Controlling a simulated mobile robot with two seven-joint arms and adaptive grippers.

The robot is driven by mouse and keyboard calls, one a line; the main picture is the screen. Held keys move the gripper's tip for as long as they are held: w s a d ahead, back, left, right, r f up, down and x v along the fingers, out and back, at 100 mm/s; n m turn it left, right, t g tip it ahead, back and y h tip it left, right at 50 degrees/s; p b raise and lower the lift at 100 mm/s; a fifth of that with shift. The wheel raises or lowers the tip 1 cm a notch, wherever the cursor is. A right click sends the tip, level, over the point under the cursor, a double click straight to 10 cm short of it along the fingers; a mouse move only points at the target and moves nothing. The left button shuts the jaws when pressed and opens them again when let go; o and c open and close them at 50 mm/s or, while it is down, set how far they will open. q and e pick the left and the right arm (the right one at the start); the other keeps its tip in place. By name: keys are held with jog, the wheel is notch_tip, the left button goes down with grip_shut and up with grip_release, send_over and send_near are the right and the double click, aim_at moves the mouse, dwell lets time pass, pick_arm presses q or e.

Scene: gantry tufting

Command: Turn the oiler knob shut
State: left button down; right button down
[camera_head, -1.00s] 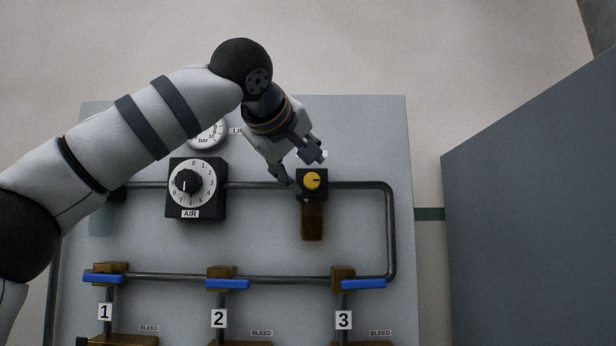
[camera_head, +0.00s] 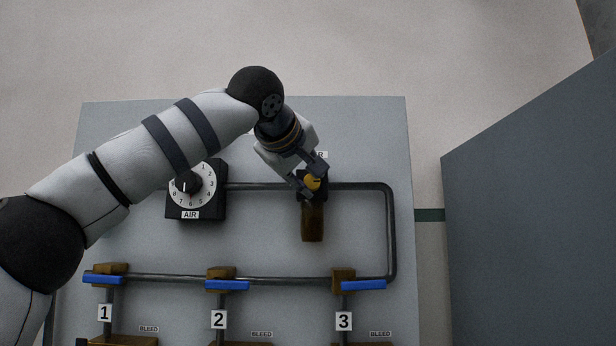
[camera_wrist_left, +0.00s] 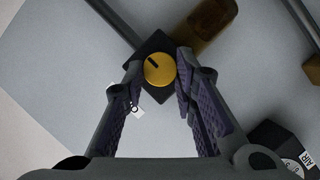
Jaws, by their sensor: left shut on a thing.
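The yellow oiler knob (camera_head: 313,182) sits on a small black block above a brown bowl (camera_head: 312,222) on the grey panel. My left gripper (camera_head: 314,177) is at the knob, with a finger on either side, and is shut on it. In the left wrist view the knob (camera_wrist_left: 160,69) lies between the fingertips (camera_wrist_left: 159,76), and a dark mark on its face points to the upper left. The oiler's label is partly hidden behind my gripper. My right gripper is not in view.
The black AIR dial (camera_head: 197,192) is left of the oiler, partly behind my arm. Grey pipes (camera_head: 390,230) run around the oiler. Several blue-handled valves (camera_head: 226,285) line the lower pipe. A large grey box (camera_head: 530,220) stands at the right.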

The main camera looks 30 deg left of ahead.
pick_arm(q)
jog(key=n, duration=0.1)
jog(key=n+t, duration=0.1)
jog(key=n+h, duration=0.1)
jog(key=shift+a+f+n+t, duration=0.1)
jog(key=shift+f+n+t, duration=0.2)
jog(key=shift+t, duration=0.1)
jog(key=n+t, duration=0.1)
jog(key=n, duration=0.3)
jog(key=shift+f+t, duration=0.15)
jog(key=shift+t, duration=0.25)
jog(key=n, duration=0.2)
jog(key=n+t+y, duration=0.1)
jog(key=n, duration=0.1)
jog(key=n+t, duration=0.1)
jog(key=n, duration=0.1)
jog(key=shift+f, duration=0.25)
jog(key=shift+n+y, duration=0.8)
jog(key=shift+n, duration=1)
jog(key=c, duration=1.3)
grip_release()
